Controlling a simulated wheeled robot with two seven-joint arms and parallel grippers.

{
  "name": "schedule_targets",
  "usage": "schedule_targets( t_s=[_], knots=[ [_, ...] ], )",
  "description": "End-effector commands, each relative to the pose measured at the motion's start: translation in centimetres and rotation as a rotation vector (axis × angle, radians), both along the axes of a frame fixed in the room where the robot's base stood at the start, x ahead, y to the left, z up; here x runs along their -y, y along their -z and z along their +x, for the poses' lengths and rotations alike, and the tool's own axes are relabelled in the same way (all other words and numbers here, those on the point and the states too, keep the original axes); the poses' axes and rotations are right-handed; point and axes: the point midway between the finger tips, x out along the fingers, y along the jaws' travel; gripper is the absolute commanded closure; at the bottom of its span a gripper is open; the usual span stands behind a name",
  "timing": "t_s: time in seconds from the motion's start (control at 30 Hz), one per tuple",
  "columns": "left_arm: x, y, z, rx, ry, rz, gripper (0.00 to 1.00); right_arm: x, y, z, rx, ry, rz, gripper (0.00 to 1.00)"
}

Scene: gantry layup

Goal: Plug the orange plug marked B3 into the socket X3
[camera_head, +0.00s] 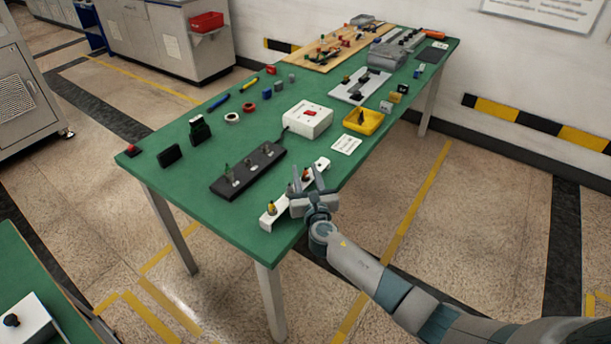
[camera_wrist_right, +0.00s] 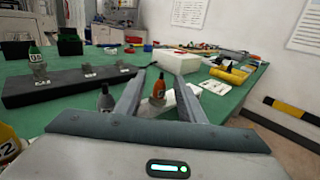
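The orange plug (camera_head: 305,174) stands upright in a white holder strip (camera_head: 268,221) at the table's near edge. In the right wrist view the orange plug (camera_wrist_right: 158,89) shows between my fingers; its marking is too small to read. My right gripper (camera_head: 306,179) is open at the strip, its fingers apart on either side of the plug. I cannot tell whether they touch it. A yellow plug (camera_head: 271,208) and a grey plug (camera_wrist_right: 105,101) stand in the same strip. A black socket block (camera_head: 247,171) lies behind it, with a green plug (camera_wrist_right: 35,56) in its left socket. Socket labels are unreadable.
A white box with a red top part (camera_head: 307,119), a white card (camera_head: 346,145) and a yellow tray (camera_head: 363,121) lie right of the block. Black blocks (camera_head: 170,155) stand at the left. The green table (camera_head: 215,205) is bare left of the strip.

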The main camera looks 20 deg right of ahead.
Motion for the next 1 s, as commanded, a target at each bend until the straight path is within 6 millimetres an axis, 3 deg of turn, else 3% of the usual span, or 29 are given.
schedule_targets(
  t_s=[0.17, 0.3, 0.73, 1.0],
  knots=[
    [0.0, 0.0, 0.1, 0.001, 0.000, 0.001, 0.65, 0.0, 0.0, 0.0, 0.000, 0.000, 0.000, 0.67],
    [0.0, 0.0, 0.3, 0.002, 0.000, 0.001, 0.65, 0.0, 0.0, 0.0, 0.000, 0.000, 0.000, 1.00],
    [0.0, -0.1, 0.3, 0.002, 0.000, 0.001, 0.65, 0.0, -0.4, 0.0, 0.001, 0.000, 0.001, 1.00],
    [-0.5, -0.2, -1.3, -0.032, -0.001, 0.009, 0.65, 0.0, -3.3, 0.0, 0.004, -0.001, 0.001, 1.00]
  ],
)
